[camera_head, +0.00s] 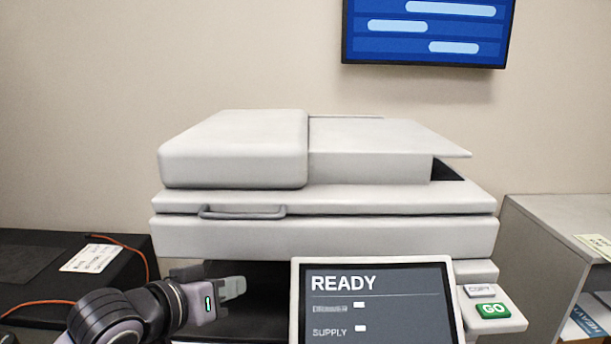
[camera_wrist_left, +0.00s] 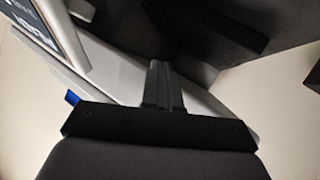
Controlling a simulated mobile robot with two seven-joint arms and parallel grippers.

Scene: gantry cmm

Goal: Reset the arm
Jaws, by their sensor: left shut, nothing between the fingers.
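My left gripper (camera_head: 232,288) comes in from the lower left in the head view, in front of the dark opening of a grey-white copier (camera_head: 330,236). Its fingers point right, to the left of the copier's screen (camera_head: 375,300). The left wrist view shows the two dark fingers (camera_wrist_left: 163,86) closed together with nothing between them. I cannot tell from these views whether they touch the copier. My right gripper is in neither view.
The screen reads READY. A green GO button (camera_head: 493,310) and a COPY button (camera_head: 480,291) sit right of it. A dark surface (camera_head: 60,262) with a label and orange cable stands left. A grey cabinet (camera_head: 545,235) stands right. A blue wall display (camera_head: 428,30) hangs above.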

